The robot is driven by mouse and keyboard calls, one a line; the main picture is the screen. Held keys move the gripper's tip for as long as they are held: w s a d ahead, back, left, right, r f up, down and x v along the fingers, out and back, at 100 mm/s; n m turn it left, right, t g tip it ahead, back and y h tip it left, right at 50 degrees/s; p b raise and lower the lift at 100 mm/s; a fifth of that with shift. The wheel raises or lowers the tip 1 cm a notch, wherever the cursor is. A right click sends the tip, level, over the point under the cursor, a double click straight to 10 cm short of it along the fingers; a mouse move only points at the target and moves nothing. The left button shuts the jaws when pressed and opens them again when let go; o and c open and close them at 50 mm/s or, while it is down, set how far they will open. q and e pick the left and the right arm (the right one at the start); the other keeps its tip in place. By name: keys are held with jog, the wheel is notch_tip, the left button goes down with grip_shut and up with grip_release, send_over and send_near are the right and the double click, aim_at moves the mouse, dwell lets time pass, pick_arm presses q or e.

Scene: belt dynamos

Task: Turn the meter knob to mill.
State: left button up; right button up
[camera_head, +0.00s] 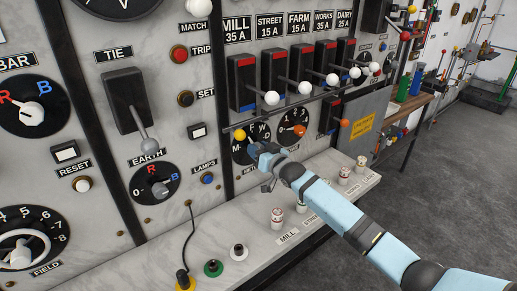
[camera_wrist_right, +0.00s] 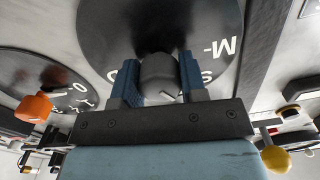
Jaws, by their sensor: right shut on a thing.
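The meter knob is a dark grey round knob (camera_wrist_right: 159,72) on a black dial (camera_wrist_right: 105,30) with white letters; an M shows at the right of the dial in the right wrist view. A short white mark shows on the knob's near edge. In the head view the dial (camera_head: 238,153) is partly covered by my right gripper (camera_head: 262,153), and the knob is hidden. In the right wrist view the blue fingers of my right gripper (camera_wrist_right: 160,80) are shut on the knob, one on each side. The pointer's exact letter is hard to tell. My left gripper is not in view.
A yellow ball (camera_head: 240,134) sits just above the dial. A second dial with an orange knob (camera_head: 299,131) is close on the right. Switches with white-ball levers (camera_head: 271,98) stand above. A ledge (camera_head: 330,200) with several small white posts runs below.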

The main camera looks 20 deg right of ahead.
jog(key=n, duration=0.5)
jog(key=shift+n, duration=0.4)
jog(key=n, duration=0.4)
jog(key=shift+n+p, duration=0.35)
jog(key=shift+n, duration=0.35)
jog(key=o, duration=0.9)
jog(key=b+v, duration=0.1)
jog(key=v, duration=1.3)
